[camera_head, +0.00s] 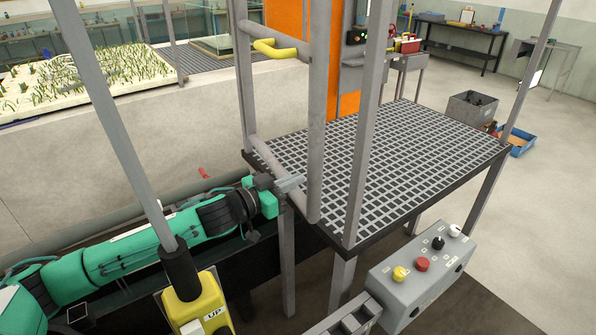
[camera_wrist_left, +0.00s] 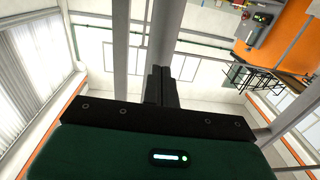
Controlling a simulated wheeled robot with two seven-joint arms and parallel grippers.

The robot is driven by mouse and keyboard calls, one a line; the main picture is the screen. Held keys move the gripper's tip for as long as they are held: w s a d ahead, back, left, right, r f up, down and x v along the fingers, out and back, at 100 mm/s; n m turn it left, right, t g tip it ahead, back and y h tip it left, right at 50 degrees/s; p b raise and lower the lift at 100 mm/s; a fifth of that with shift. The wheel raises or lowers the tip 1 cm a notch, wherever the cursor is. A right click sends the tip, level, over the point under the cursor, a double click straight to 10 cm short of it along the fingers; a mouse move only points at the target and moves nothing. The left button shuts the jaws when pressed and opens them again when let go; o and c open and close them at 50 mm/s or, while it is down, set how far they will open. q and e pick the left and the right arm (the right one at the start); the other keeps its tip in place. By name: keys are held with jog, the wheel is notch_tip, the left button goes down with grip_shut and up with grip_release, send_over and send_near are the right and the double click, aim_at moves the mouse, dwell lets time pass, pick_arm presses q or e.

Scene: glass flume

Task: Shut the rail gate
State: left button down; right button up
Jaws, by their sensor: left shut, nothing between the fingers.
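The rail gate (camera_head: 317,120) is a grey tube frame at the left side of a raised grating platform. Its upper and lower bars run from a far post (camera_head: 244,80) to an upright end tube, and a yellow piece (camera_head: 265,47) sits near its top. A grey post (camera_head: 366,120) stands right of the end tube with a gap showing between them. My left gripper (camera_head: 290,184) is shut and empty, its tips just left of the end tube's lower part; I cannot tell if they touch. In the left wrist view the fingers (camera_wrist_left: 160,86) point at a grey upright (camera_wrist_left: 168,35). My right gripper is out of view.
The grating platform (camera_head: 420,155) is bare. A grey control box (camera_head: 423,277) with coloured buttons is at the front right, and a yellow "UP" pendant (camera_head: 197,303) at the front left. A grey bin (camera_head: 472,110) and a blue tray (camera_head: 521,144) stand on the floor behind.

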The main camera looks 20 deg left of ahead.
pick_arm(q)
jog(key=shift+w+d+r, duration=0.1)
jog(key=shift+w+d, duration=0.3)
jog(key=shift+w, duration=0.3)
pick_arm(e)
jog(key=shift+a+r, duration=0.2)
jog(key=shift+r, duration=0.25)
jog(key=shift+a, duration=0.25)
pick_arm(q)
jog(key=shift+w+d, duration=0.1)
jog(key=shift+d, duration=0.05)
